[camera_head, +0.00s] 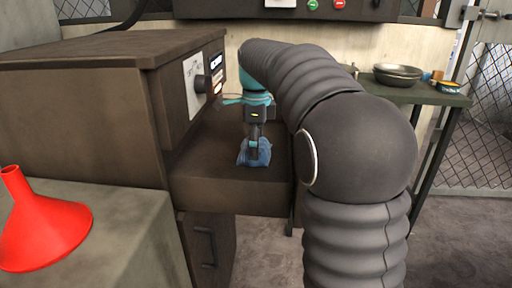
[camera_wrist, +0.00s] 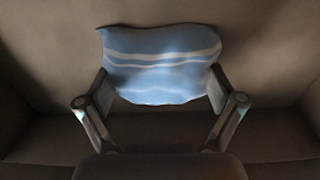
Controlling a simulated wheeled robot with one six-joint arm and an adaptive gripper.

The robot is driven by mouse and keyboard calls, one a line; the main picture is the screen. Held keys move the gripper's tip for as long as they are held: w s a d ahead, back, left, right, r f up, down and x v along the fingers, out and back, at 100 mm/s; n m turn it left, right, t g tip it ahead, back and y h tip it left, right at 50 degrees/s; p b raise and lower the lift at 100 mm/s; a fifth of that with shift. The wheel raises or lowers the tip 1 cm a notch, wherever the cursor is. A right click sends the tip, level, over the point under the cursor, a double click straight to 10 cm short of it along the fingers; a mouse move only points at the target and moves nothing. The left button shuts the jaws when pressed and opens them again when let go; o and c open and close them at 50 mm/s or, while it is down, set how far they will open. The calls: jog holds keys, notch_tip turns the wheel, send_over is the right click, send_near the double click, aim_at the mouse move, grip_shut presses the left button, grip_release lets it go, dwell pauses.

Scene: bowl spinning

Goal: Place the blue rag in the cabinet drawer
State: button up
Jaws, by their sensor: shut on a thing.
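The blue rag (camera_head: 252,157) is crumpled at my gripper's fingertips in the head view, over a dark brown ledge. In the wrist view the blue rag (camera_wrist: 160,72) has pale stripes and fills the space between my two fingers. My gripper (camera_head: 254,148) points down and is shut on the rag; its fingers show on either side of the cloth in the wrist view (camera_wrist: 160,88). I cannot tell whether the rag touches the surface beneath it.
A brown box-shaped machine (camera_head: 90,90) with a knob and panel stands left of my gripper. A red funnel (camera_head: 45,230) stands on the near-left counter. Metal bowls (camera_head: 398,75) and a can (camera_head: 447,87) are on a table at the right. Mesh fencing is behind.

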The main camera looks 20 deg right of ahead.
jog(key=shift+f, duration=0.15)
jog(key=o, duration=0.9)
jog(key=shift+c, duration=0.2)
notch_tip(320, 180, up, 12)
jog(key=p, duration=0.3)
